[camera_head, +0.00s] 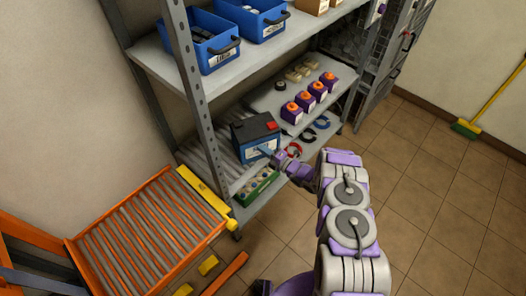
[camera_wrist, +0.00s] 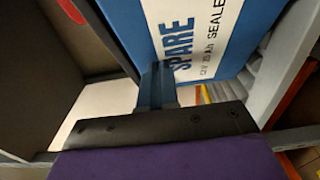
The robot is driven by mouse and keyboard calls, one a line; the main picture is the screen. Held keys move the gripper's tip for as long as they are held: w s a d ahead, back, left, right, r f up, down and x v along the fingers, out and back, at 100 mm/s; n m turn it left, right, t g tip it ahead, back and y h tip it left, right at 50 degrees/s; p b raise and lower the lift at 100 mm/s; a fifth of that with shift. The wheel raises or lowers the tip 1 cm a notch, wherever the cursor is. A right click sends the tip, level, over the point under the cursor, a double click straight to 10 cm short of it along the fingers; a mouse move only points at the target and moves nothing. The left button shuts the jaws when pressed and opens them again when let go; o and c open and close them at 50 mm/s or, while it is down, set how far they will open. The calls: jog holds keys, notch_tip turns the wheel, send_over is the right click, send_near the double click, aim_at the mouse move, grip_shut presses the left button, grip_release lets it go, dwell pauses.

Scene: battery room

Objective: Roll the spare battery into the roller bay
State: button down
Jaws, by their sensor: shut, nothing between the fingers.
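The spare battery (camera_head: 254,133), a blue box with a dark top and a red cap, stands upright on the lower shelf, at the right edge of the grey rollers of the roller bay (camera_head: 202,150). Its white label reading SPARE (camera_wrist: 195,35) fills the upper middle of the wrist view. My gripper (camera_head: 268,152) is shut and empty, with its fingertips at the label side of the battery. The fingers (camera_wrist: 156,85) overlap the label's edge in the wrist view; I cannot tell whether they touch it.
An orange roller cart (camera_head: 150,232) stands left of the shelf, with a yellow bar (camera_head: 207,192) between them. Purple-and-orange items (camera_head: 303,101) stand further right. Blue bins (camera_head: 200,42) are above. Open tiled floor lies right.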

aim_at(264, 143)
jog(key=w, duration=0.1)
jog(key=w+a, duration=0.1)
jog(key=w+a+p, duration=0.1)
jog(key=w, duration=0.1)
jog(key=shift+w+f, duration=0.1)
jog(key=shift+d, duration=0.4)
